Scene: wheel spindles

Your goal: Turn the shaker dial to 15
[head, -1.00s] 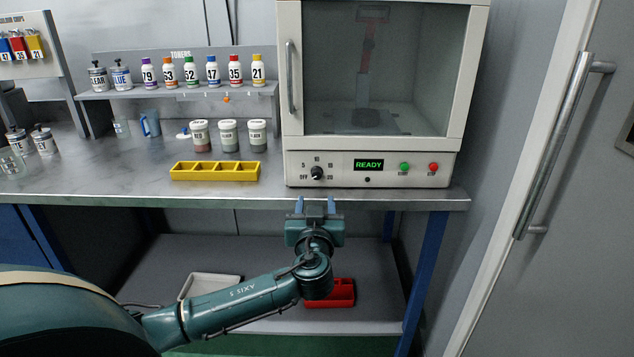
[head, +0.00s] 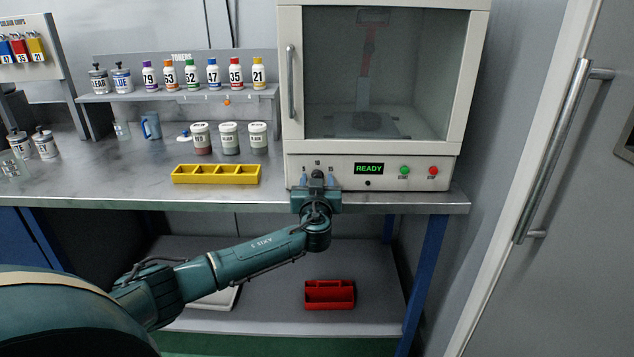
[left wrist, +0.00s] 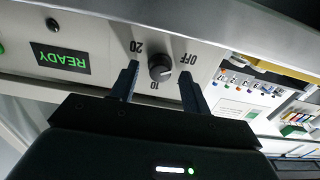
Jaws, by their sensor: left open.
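The shaker dial (head: 317,174) is a small dark round knob on the front panel of the white shaker cabinet (head: 440,163). In the left wrist view the dial (left wrist: 160,68) appears upside down, with the marks 20, OFF and 10 readable around it. I cannot tell which mark it points to. My left gripper (head: 318,181) is open, with one blue finger on each side of the dial. In the left wrist view the gripper (left wrist: 158,70) shows a gap between each finger and the dial. My right gripper is not in view.
A green READY display (head: 369,169), a green button (head: 404,170) and a red button (head: 433,171) sit right of the dial. A yellow tray (head: 216,182) and several jars stand on the bench to the left. A red tray (head: 330,302) lies on the lower shelf.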

